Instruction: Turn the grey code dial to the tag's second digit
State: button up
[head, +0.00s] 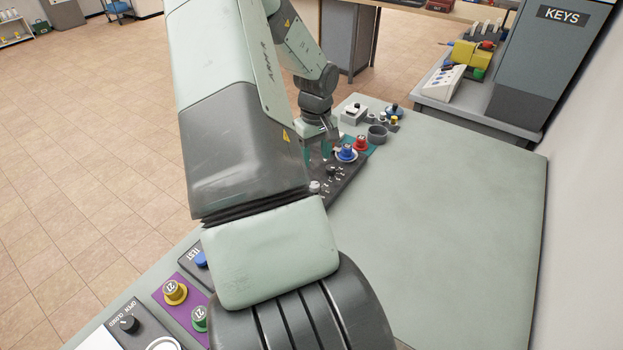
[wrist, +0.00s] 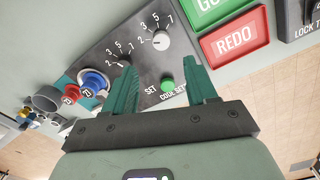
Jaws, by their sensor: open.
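The grey code dial (wrist: 160,41) is a round light-grey knob on a dark panel (wrist: 142,68) in the wrist view. The digits 2, 3, 5 and 7 are printed around it; its setting is too small to tell. A darker dial (wrist: 122,62) with similar digits is to its left, partly behind a finger. My gripper (wrist: 159,64) is open, its teal fingers on either side of the space below the grey dial, holding nothing. In the head view my gripper (head: 318,150) is over the panel. Blue (wrist: 94,82) and red (wrist: 72,93) tagged pieces stand at left; their digits are unclear.
A green button (wrist: 167,84) marked CODE SET lies between the fingers in the wrist view. A red REDO plate (wrist: 235,41) is to the right. A grey cup (head: 377,134) stands beyond the panel in the head view. The tabletop at right (head: 450,220) is clear.

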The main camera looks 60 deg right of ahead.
notch_tip(320, 180, down, 10)
jog(key=shift+a+r, duration=0.1)
dwell(0.4)
jog(key=c, duration=1.1)
jog(key=shift+o, duration=0.2)
